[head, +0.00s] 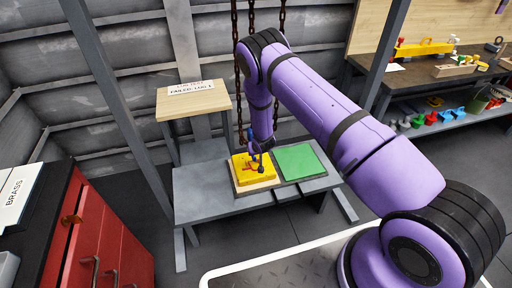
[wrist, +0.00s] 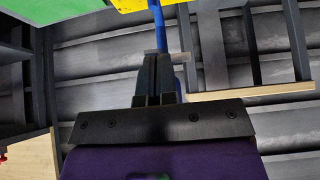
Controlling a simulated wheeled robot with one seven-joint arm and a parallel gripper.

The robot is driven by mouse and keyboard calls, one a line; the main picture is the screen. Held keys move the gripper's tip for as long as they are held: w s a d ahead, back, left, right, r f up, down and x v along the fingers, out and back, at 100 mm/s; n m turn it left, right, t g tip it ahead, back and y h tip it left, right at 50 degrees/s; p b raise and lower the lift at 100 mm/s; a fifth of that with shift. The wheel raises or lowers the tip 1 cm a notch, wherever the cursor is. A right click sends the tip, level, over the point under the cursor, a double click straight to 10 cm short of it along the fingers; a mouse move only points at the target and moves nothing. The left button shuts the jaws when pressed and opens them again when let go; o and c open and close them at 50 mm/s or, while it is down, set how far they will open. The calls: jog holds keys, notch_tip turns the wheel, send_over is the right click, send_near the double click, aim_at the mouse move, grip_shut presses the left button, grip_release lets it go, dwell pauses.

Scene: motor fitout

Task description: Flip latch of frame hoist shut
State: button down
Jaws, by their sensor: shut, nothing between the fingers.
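A yellow block-shaped frame (head: 241,173) sits on a wooden board on the grey table, with a small red part on it. My gripper (head: 258,156) is over this frame, pointing down. In the wrist view my gripper (wrist: 156,58) is shut and empty. Its fingertips are close to a blue bar (wrist: 159,28) that meets the yellow piece (wrist: 130,5) at the top edge. A small grey piece shows at the fingertips; I cannot tell whether they touch it. I cannot make out the latch or its position for certain.
A green mat (head: 300,162) lies right of the frame. Rusty chains (head: 282,18) hang behind my arm. A raised wooden shelf (head: 193,101) with a sign stands at the back left. A red drawer cabinet (head: 95,235) is at the left, and a workbench (head: 407,78) at the right.

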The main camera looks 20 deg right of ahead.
notch_tip(320, 180, down, 7)
jog(key=t, duration=0.7)
jog(key=shift+w+t, duration=0.3)
jog(key=shift+t, duration=0.1)
jog(key=shift+s, duration=0.1)
